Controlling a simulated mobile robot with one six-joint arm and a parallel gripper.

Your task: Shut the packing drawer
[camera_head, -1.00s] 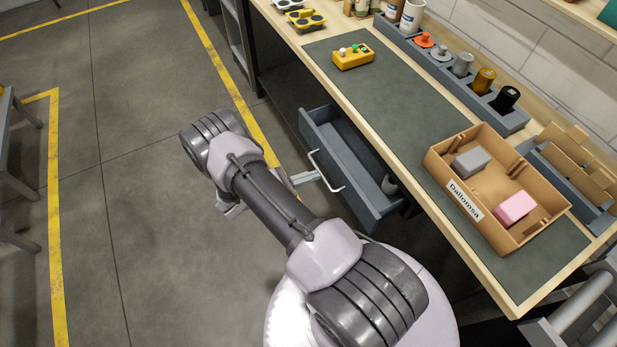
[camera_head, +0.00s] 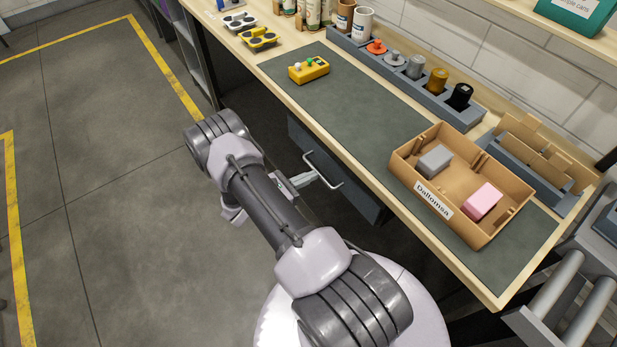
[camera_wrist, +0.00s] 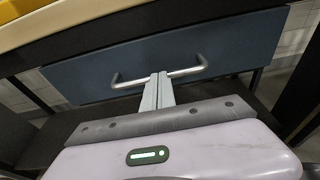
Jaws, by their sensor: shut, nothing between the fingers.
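The packing drawer (camera_head: 345,178) has a dark blue-grey front under the table, and its inside no longer shows in the head view. In the wrist view its front (camera_wrist: 85,78) sits just below the table edge. Its silver bar handle (camera_head: 323,170) also shows in the wrist view (camera_wrist: 190,72). My gripper (camera_head: 308,177) is shut and empty. In the wrist view its fingertips (camera_wrist: 158,76) are at the middle of the handle; I cannot tell whether they touch it. Whether the drawer is fully flush is hard to tell.
On the table (camera_head: 350,165) are a cardboard box (camera_head: 455,228) holding a grey block (camera_head: 434,161) and a pink block (camera_head: 482,202), a yellow button box (camera_head: 309,69), and a grey rack (camera_head: 375,62) with several cans. Rollers (camera_head: 560,295) stand at right. The floor at left is clear.

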